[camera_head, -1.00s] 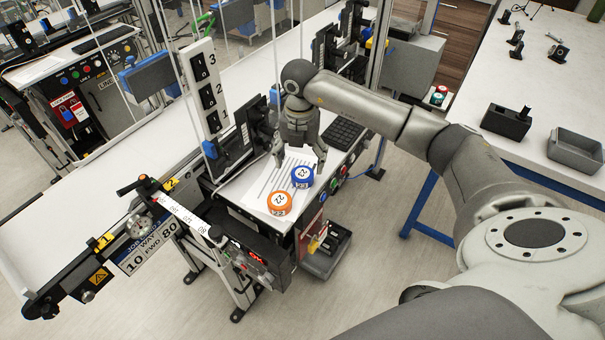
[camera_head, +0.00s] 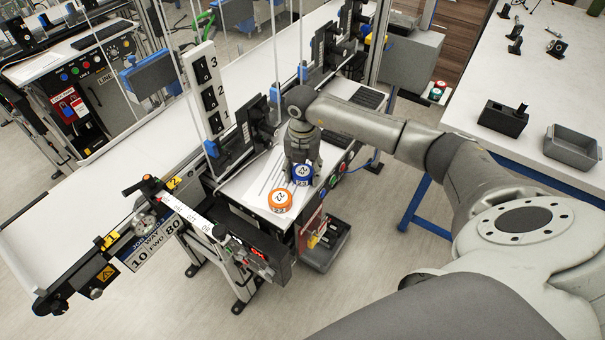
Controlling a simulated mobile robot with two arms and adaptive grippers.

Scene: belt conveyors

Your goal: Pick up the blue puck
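The blue puck (camera_head: 302,174), with a white top marked 22, rests on a white paper sheet on the small side shelf of the conveyor. The similar orange puck (camera_head: 280,200) lies just in front and to the left, close to it. My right gripper (camera_head: 302,168) points down at the blue puck, with its fingers spread at the puck's back and sides. Its fingertips are partly hidden behind the puck, so I cannot tell whether they touch it. My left gripper is not in view.
A keyboard (camera_head: 352,121) lies behind the gripper on the shelf. A tall numbered panel (camera_head: 209,88) and dark devices stand to the left. The white conveyor belt (camera_head: 60,235) runs at the left.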

